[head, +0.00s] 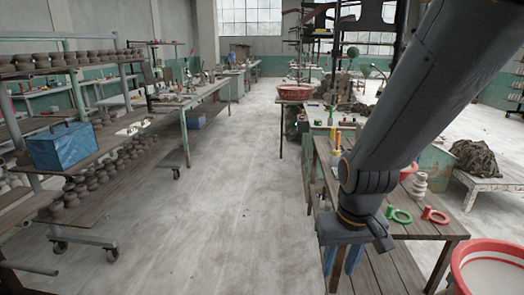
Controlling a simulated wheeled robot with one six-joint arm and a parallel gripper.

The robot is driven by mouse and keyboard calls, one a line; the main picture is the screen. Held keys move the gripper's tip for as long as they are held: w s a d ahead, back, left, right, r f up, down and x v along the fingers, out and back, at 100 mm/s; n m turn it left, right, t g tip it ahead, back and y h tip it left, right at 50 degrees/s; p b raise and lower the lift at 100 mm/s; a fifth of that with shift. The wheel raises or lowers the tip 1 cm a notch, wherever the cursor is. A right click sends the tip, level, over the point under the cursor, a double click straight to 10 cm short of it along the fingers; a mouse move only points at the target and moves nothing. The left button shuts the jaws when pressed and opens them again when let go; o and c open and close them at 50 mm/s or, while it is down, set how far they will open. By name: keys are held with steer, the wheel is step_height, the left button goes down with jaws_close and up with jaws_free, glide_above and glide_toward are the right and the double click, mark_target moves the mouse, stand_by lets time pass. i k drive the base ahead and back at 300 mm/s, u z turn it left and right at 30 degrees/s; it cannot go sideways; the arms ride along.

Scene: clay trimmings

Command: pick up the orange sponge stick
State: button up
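A small upright orange-yellow piece (338,141) stands on the wooden table, just left of my arm. It may be the orange sponge stick, but it is too small to tell. My gripper (342,264) hangs at the end of my arm, over the near left edge of the table and nearer to me than that piece. My arm hides much of the table's middle.
The wooden table (449,230) holds a green ring tool (399,216), a red ring tool (436,216) and a pale stacked piece (419,186). A red basin (490,250) stands at the lower right. Pot racks (100,150) line the left. The middle floor (235,190) is clear.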

mark_target(336, 152)
steer(key=u, duration=0.5)
steer(key=i, duration=1.85)
steer(key=z, duration=0.3)
steer(key=i, duration=1.3)
steer(key=z, duration=1.35)
steer(key=i, duration=0.6)
steer(key=z, duration=0.35)
